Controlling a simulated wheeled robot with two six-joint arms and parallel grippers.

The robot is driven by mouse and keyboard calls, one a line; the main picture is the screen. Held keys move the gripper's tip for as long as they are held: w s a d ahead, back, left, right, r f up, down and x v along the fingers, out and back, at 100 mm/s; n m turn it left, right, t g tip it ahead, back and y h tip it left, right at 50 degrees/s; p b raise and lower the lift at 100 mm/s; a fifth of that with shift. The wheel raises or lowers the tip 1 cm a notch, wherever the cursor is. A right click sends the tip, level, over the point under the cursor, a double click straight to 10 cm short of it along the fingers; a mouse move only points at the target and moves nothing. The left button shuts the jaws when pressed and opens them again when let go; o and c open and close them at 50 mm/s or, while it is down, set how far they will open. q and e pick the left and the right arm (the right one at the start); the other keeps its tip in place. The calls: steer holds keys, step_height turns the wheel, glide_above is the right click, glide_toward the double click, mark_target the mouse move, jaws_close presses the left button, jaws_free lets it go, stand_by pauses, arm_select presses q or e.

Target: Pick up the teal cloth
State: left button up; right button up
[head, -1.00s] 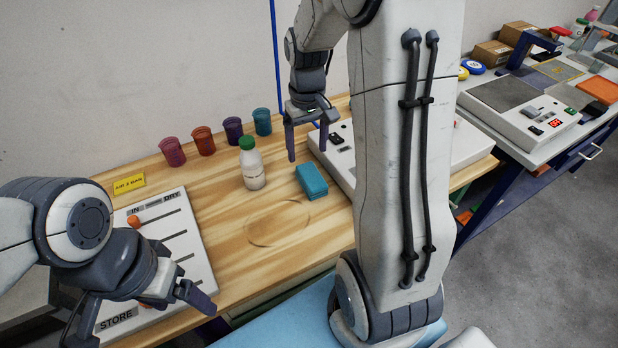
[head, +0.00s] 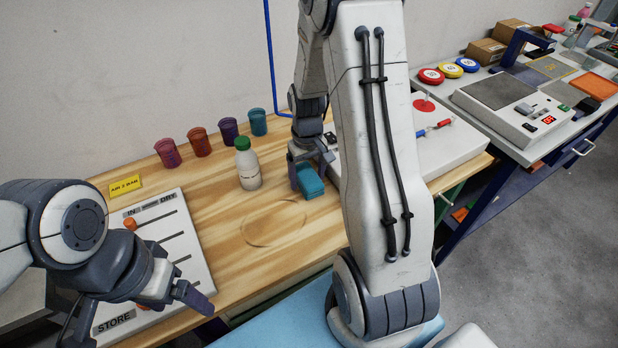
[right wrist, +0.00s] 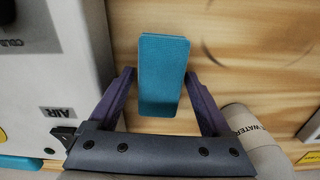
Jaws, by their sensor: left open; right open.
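The teal cloth (head: 309,182) is a small folded block on the wooden table, to the right of the white bottle. My right gripper (head: 308,176) is lowered over it, pointing down. In the right wrist view the cloth (right wrist: 162,75) lies between the two open purple fingers (right wrist: 160,92), with a small gap visible on each side. My left gripper (head: 170,300) is open and empty at the lower left, over the sliding-knob board marked STORE. Part of its fingers is hard to make out.
A white bottle with a green cap (head: 248,164) stands close beside my right gripper; it also shows in the right wrist view (right wrist: 255,135). Several coloured cups (head: 200,142) line the wall side. A white panel box (head: 455,150) is right of the cloth. The table's front middle is clear.

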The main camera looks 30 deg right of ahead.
mark_target(307, 174)
steer(key=c, duration=1.1)
step_height(307, 174, up, 4)
steer(key=shift+w, duration=0.1)
steer(key=s+d+r, duration=0.2)
steer(key=s, duration=0.1)
steer(key=s+d+r, duration=0.2)
steer(key=s, duration=0.1)
steer(key=s+d+r+b, duration=0.1)
steer(key=s+d+r, duration=0.1)
steer(key=s+r, duration=0.1)
steer(key=shift+s, duration=0.55)
